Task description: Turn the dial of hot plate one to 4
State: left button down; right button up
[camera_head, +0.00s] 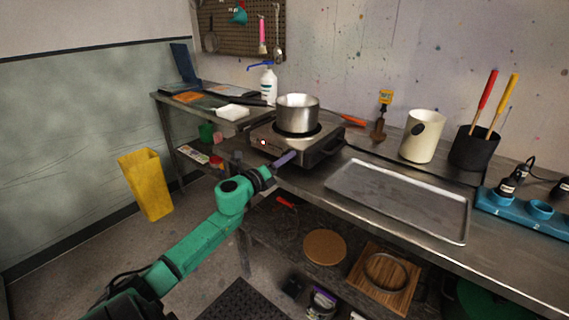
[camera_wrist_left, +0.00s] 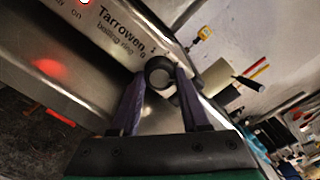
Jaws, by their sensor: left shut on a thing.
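My left gripper (camera_head: 291,157) reaches the panel's right part. In the left wrist view its purple fingers (camera_wrist_left: 157,77) are shut on the round dark dial (camera_wrist_left: 159,73), one on each side. The dial is hidden in the head view, and I cannot read its setting. My right gripper is not in view.
A shallow metal tray (camera_head: 400,200) lies to the right of the hot plate. A lower shelf holds a round board (camera_head: 325,247). A yellow bin (camera_head: 146,185) stands at left.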

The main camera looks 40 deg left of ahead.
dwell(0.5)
pick_arm(q)
jog(key=shift+c, duration=2)
grip_release()
jog(key=shift+s+f, duration=0.1)
jog(key=shift+s, duration=0.45)
jog(key=s, duration=1.3)
jog(key=shift+s+d, duration=0.15)
jog(key=shift+s, duration=0.1)
